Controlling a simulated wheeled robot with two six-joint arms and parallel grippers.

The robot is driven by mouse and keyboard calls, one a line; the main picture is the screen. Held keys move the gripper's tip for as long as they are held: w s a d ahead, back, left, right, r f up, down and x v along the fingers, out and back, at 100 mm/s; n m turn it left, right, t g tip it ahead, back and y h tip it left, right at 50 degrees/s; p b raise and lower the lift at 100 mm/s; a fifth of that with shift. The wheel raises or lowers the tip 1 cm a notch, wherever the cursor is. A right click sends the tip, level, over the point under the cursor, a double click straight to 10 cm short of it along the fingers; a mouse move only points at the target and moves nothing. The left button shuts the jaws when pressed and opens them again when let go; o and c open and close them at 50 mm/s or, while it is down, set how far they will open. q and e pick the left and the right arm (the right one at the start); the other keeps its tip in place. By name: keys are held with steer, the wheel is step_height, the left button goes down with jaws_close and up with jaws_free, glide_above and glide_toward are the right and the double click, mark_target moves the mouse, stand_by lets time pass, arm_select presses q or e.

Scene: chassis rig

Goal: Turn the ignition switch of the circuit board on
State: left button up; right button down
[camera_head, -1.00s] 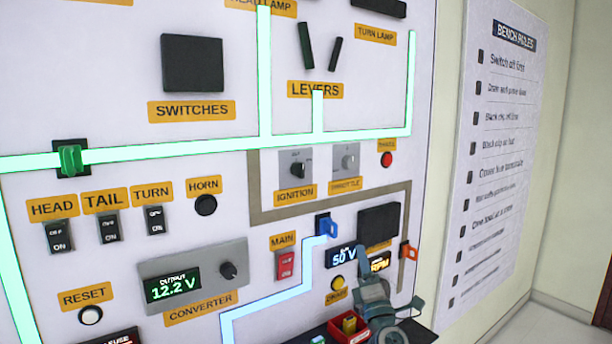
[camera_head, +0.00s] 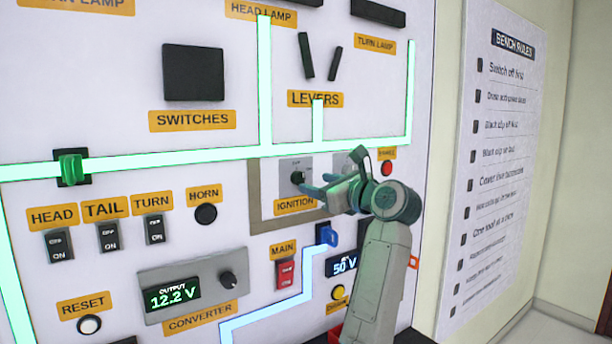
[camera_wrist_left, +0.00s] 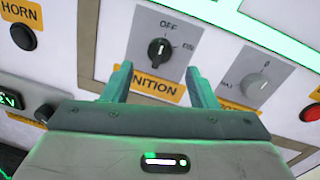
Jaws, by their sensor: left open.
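The ignition switch (camera_head: 298,177) is a black rotary knob on a grey plate, above an orange IGNITION label. In the left wrist view the knob (camera_wrist_left: 158,50) sits between an OFF mark above it and an ON mark to its right. Its pointer looks turned up toward OFF. My left gripper (camera_head: 315,183) is open and empty in front of the board, just right of the knob in the head view. In the left wrist view its two fingertips (camera_wrist_left: 161,76) lie on either side, a little below the knob. Contact with the board cannot be told. My right gripper is not in view.
The throttle knob (camera_wrist_left: 256,88) is close to the right of the ignition, partly behind my gripper in the head view. A red button (camera_head: 387,168) lies farther right. The HORN button (camera_head: 206,214) and MAIN switch (camera_head: 285,274) are left and below.

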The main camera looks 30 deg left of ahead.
mark_target(304, 180)
arm_select(q)
steer(key=shift+p+x, duration=0.75)
steer(key=shift+x, duration=1.9)
steer(key=c, duration=1)
